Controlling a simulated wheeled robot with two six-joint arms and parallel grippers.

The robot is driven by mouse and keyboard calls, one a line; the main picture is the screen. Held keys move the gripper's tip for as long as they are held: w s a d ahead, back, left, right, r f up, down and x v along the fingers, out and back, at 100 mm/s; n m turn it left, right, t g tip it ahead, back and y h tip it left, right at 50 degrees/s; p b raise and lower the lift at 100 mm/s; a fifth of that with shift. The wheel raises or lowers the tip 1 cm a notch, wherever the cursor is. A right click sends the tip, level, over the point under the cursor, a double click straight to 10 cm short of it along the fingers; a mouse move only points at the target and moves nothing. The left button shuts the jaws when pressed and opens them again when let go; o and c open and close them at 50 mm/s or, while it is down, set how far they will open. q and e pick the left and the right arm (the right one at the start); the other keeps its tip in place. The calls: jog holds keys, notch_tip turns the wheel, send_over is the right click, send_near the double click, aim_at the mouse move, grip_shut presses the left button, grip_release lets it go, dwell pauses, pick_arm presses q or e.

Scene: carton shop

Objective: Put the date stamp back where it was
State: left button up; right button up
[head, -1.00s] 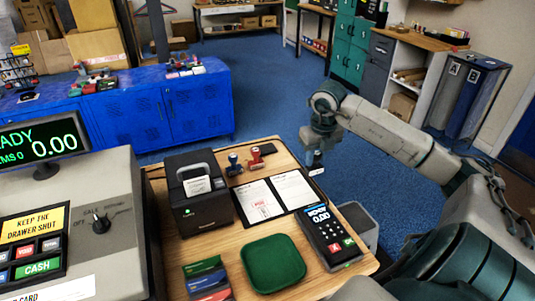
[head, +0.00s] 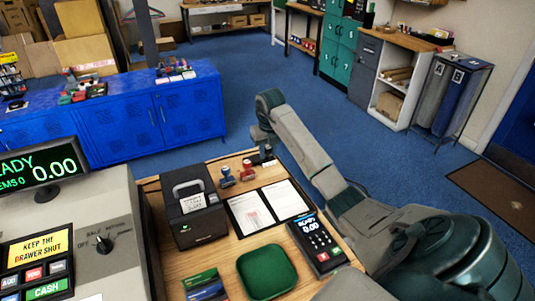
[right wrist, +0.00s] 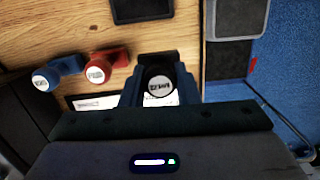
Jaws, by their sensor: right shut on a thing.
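My right gripper (head: 266,150) is shut on a stamp at the back right of the wooden counter. In the right wrist view the held stamp (right wrist: 159,86) shows a round pale end with dark print between the fingers. Its lower part is hidden. A dark block (right wrist: 156,58) shows just beyond it; I cannot tell whether they touch. A blue stamp (head: 226,177) and a red stamp (head: 248,170) stand on the counter to the left of the gripper. They also show in the right wrist view, blue (right wrist: 46,79) and red (right wrist: 97,74). My left gripper is out of view.
A black printer (head: 197,211) stands left of the stamps. Printed sheets (head: 284,199) lie in front of them. A card terminal (head: 315,243) and a green tray (head: 266,271) are nearer. The grey till (head: 105,225) is at left. Blue floor lies beyond the counter.

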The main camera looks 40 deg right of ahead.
aim_at(268, 159)
jog(key=shift+w+f+p, duration=0.1)
jog(key=shift+f+p, duration=1.1)
jog(key=shift+f, duration=0.55)
jog(key=shift+f, duration=0.15)
jog(key=o, duration=0.4)
jog(key=shift+f, duration=0.1)
jog(key=shift+c, duration=0.2)
jog(key=o, duration=0.4)
jog(key=shift+o, duration=0.2)
